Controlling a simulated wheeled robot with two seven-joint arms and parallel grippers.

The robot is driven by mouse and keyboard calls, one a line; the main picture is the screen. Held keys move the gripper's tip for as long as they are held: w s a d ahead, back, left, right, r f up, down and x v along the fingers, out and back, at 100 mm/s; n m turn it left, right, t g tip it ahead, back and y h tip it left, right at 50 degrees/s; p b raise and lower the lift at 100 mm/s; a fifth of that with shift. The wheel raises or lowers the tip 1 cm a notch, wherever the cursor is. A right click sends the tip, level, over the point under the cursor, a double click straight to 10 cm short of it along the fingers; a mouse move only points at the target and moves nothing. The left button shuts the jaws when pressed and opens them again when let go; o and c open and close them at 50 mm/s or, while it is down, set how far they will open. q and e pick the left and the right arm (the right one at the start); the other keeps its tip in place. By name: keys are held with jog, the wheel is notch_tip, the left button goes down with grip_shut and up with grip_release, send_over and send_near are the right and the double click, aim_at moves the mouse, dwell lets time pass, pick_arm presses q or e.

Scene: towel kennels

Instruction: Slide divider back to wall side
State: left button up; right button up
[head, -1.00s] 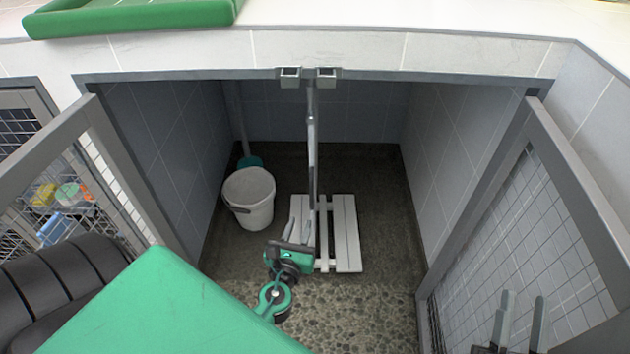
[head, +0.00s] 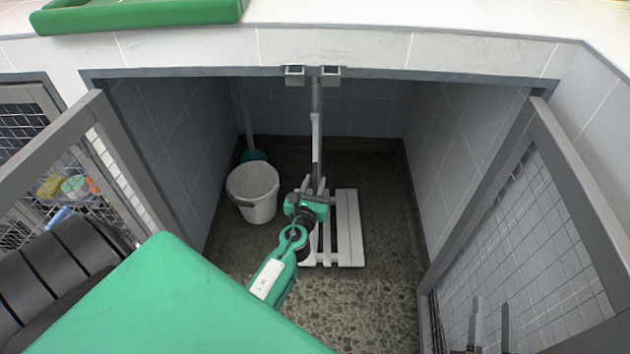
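The divider (head: 316,145) shows as a narrow grey upright, nearly edge-on, in the middle of the kennel, below two square brackets (head: 312,75) on the top frame. My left gripper (head: 313,184) reaches into the kennel at the divider's lower near end, with its fingers pointing inward. Its fingertips overlap the divider in the picture; I cannot tell whether they touch or grip it. My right gripper (head: 490,322) is low at the right, in front of the right mesh door, with its two fingers apart and nothing between them.
A white bucket (head: 253,190) stands left of the divider, with a teal-headed tool (head: 254,155) behind it. A pale slatted board (head: 349,228) lies on the floor under my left gripper. Open mesh doors flank the kennel at left (head: 45,150) and right (head: 580,175). Floor right of the board is clear.

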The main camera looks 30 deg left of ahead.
pick_arm(q)
jog(key=shift+w+a, duration=0.2)
jog(key=shift+w, duration=0.25)
grip_shut()
jog(key=shift+w+d, duration=0.1)
